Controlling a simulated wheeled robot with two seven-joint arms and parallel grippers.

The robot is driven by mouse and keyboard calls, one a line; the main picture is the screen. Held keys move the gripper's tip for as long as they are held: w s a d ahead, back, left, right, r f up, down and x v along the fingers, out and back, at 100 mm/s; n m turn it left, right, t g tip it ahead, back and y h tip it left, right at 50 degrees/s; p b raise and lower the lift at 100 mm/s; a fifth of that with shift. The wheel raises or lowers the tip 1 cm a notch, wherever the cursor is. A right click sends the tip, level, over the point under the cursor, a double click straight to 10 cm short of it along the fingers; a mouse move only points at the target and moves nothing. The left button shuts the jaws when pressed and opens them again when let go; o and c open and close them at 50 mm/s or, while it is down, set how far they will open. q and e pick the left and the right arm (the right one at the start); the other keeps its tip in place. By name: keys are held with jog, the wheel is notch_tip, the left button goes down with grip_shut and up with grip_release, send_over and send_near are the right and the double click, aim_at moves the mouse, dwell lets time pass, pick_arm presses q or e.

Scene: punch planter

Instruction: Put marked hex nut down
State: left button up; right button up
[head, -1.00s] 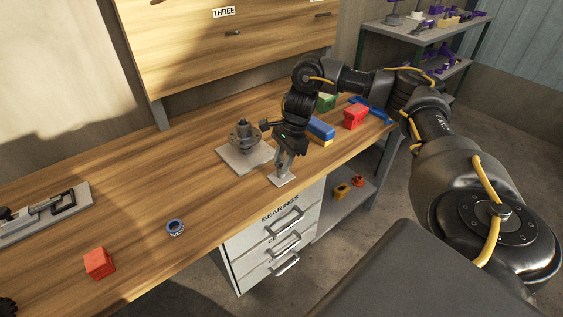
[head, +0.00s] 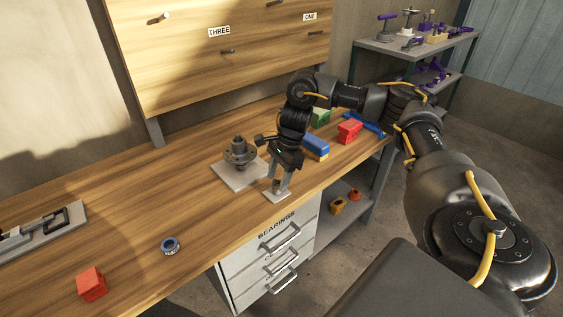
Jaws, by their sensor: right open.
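My right gripper (head: 277,190) points down over a small light plate (head: 283,195) near the bench's front edge. Its fingers are spread, with the tips close above the plate. A hex nut cannot be made out clearly; any small piece between the fingertips is too small and partly hidden to tell. My left gripper is not in view.
A flanged metal part (head: 240,153) stands on a grey plate (head: 233,177) just left of the gripper. Blue (head: 316,147) and red (head: 349,131) blocks lie to the right. A blue ring (head: 170,245) and a red block (head: 91,284) lie left, with clear bench between.

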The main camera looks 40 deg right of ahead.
jog(key=p+v, duration=0.2)
jog(key=v, duration=0.9)
jog(key=shift+r, duration=0.2)
